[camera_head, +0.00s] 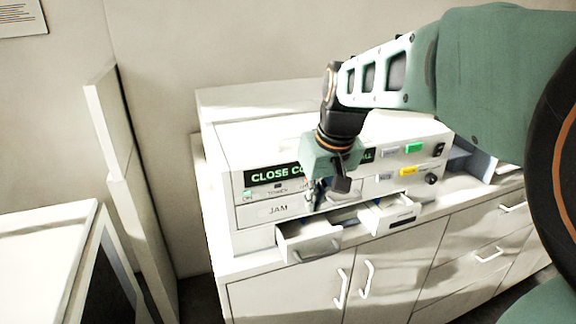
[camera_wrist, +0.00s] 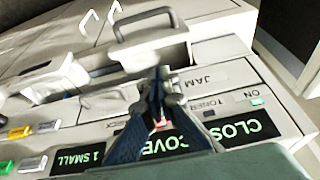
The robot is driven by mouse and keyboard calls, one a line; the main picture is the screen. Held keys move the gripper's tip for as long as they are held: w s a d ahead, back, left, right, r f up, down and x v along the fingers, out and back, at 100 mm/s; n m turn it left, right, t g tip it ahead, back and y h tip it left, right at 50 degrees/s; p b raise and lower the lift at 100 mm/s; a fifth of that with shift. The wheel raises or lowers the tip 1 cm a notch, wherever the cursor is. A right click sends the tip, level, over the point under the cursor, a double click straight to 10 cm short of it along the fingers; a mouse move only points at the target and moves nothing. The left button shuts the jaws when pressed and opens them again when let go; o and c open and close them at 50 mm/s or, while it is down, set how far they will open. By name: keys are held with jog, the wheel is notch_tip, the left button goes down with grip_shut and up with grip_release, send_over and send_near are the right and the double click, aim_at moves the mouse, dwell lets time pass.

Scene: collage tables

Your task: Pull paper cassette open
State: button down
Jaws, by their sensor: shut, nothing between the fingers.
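A white machine (camera_head: 225,160) stands on a cabinet top, with a lit display partly hidden by my arm and a panel labelled JAM (camera_head: 280,209). Below that panel, a left drawer (camera_head: 309,240) with a bar handle sticks out, open. A second drawer (camera_head: 392,213) to its right also sticks out. I cannot tell from labels which is the paper cassette. In the wrist view the left drawer (camera_wrist: 150,46) and the second drawer (camera_wrist: 62,76) appear upside down. My gripper (camera_head: 316,205) is shut and empty before the machine's front, above the left drawer; its fingertips also show in the wrist view (camera_wrist: 159,72).
Coloured buttons (camera_head: 410,160) and a black knob (camera_head: 431,179) sit on the machine's right front. Cabinet doors with white handles (camera_head: 366,278) are below. A white upright panel (camera_head: 118,150) and another table (camera_head: 45,245) stand at left. Open floor space there is narrow.

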jog(key=b+x, duration=0.5)
jog(key=x, duration=0.4)
jog(key=shift+f+b, duration=0.3)
jog(key=shift+b, duration=0.05)
